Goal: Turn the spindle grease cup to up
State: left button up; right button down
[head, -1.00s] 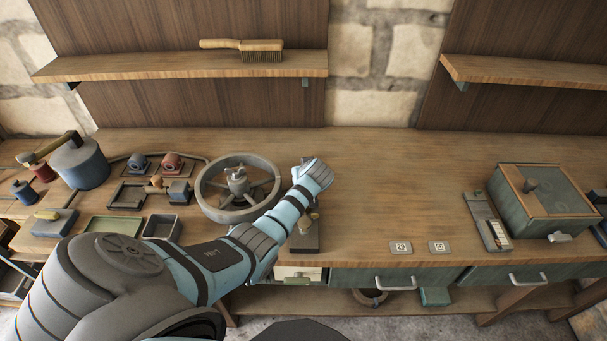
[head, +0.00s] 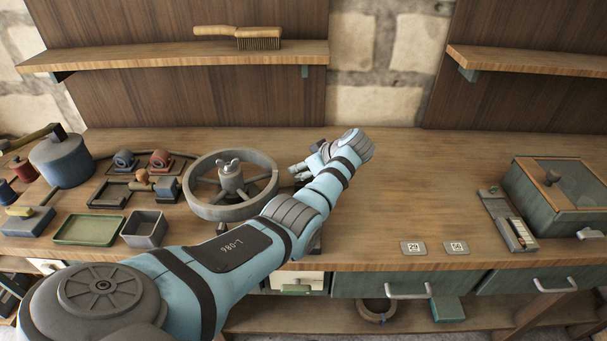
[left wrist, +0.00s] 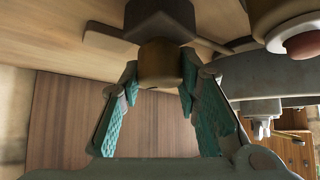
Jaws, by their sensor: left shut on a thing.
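A brass-coloured rounded cup (left wrist: 160,67), which looks like the grease cup, sits between the teal pads of my left gripper (left wrist: 159,72) in the left wrist view. The gripper is shut on it. A dark block (left wrist: 160,20) adjoins the cup at the top of that view. In the head view my left gripper (head: 302,171) is just right of the grey spoked wheel (head: 192,190), partly hidden by my own forearm. The cup cannot be made out in the head view, so its direction is unclear there. My right gripper is not in view.
A wing nut (head: 229,164) tops the wheel's hub. Small trays, including a green tray (head: 90,229), and blue and red parts stand at left. Two number tags (head: 413,248) lie near the front edge. A green box (head: 555,205) stands at right. The bench's middle right is clear.

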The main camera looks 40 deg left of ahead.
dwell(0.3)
pick_arm(q)
jog(key=o, duration=1.2)
jog(key=shift+r, duration=0.1)
jog(key=v, duration=1.1)
jog(key=shift+d+r, duration=0.25)
jog(key=shift+r, duration=0.05)
